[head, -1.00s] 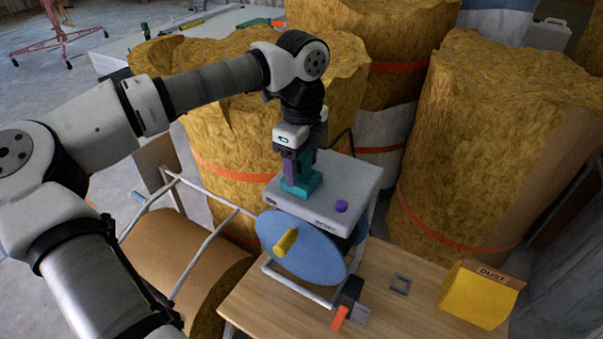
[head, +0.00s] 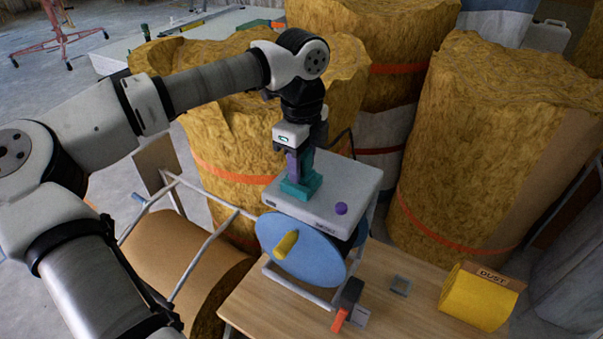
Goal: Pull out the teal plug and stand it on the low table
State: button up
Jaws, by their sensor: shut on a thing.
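The teal plug (head: 300,187) stands upright on top of the pale grey box (head: 325,207), towards its left side. My gripper (head: 299,168) points down from above, with its fingers around the plug's upper part, shut on it. The fingers and a purple part hide some of the plug. Whether its lower end is still seated in the box cannot be told. A wooden table (head: 390,315) lies at the bottom, with clear patches on its top.
An orange-and-black tool (head: 346,303), a small grey square (head: 400,285) and a yellow dust bag (head: 480,298) rest on the table. Large insulation rolls (head: 475,150) stand behind.

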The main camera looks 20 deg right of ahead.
jog(key=shift+r+p, duration=1.25)
jog(key=shift+r, duration=1.5)
jog(key=shift+s+f, duration=0.1)
jog(key=shift+s, duration=0.05)
